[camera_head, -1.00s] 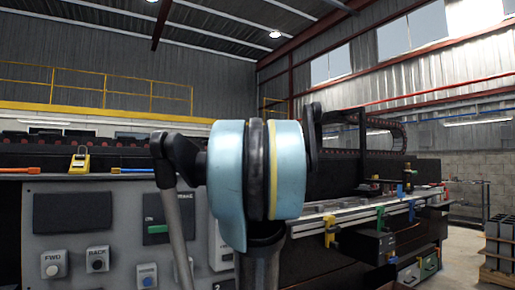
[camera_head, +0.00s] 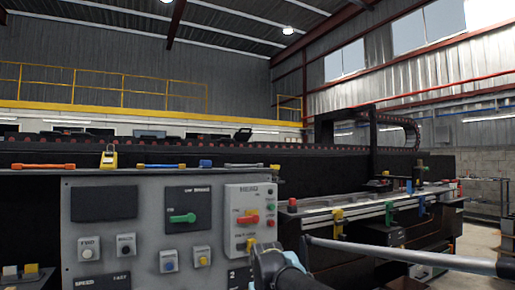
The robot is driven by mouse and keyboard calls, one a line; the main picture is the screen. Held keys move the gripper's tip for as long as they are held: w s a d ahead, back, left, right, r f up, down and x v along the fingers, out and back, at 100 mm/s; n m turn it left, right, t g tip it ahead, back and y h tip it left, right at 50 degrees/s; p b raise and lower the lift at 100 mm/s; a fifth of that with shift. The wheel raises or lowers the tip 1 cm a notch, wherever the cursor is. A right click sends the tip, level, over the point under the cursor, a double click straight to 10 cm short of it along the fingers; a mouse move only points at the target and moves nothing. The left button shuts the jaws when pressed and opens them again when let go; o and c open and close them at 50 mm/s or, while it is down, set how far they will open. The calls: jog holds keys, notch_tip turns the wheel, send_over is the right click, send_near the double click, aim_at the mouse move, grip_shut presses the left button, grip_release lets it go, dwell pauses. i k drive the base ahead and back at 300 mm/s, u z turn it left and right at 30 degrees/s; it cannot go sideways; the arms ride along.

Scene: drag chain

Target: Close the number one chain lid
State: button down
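A long dark chain with red marks (camera_head: 110,144) runs across the back, behind the control panel. A small black piece (camera_head: 243,134) sticks up above the chain line; it may be a raised lid, but it is too small to tell. I see no number one label on the chain. At the right, the dark drag chain (camera_head: 412,130) curves down beside a black upright frame.
A grey control panel (camera_head: 145,225) with buttons and green and red switches stands in front. A yellow padlock (camera_head: 108,157) and several coloured-handled tools lie along its top. A bench (camera_head: 365,207) with clamps stands at the right. The space above the chain is clear.

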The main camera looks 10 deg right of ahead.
aim_at(239, 136)
jog(key=z, duration=0.25)
jog(key=i, duration=0.95)
jog(key=u, duration=0.1)
